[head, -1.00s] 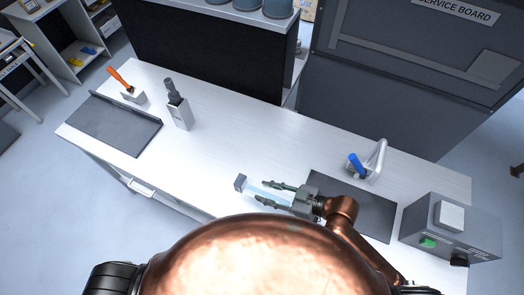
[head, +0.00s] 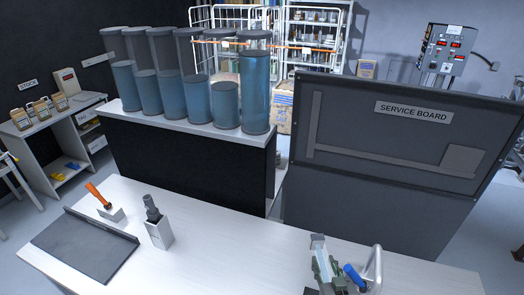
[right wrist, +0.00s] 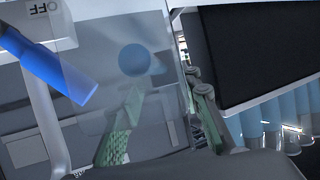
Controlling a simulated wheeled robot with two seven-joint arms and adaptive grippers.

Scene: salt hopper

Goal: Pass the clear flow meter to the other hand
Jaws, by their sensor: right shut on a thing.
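The clear flow meter (head: 320,253), a see-through bar with a grey end, stands roughly upright near the right part of the bench. My right gripper (head: 323,268) is shut on it, with its green-padded fingers on either side. In the right wrist view the clear body of the flow meter (right wrist: 140,35) fills the upper middle, between the fingers (right wrist: 165,115), and a round blue spot shows in it. My left gripper is not in view.
At left are a grey tray (head: 85,252), an orange-handled tool (head: 98,195) and a dark-topped holder (head: 159,232). The bench (head: 235,255) middle is clear.

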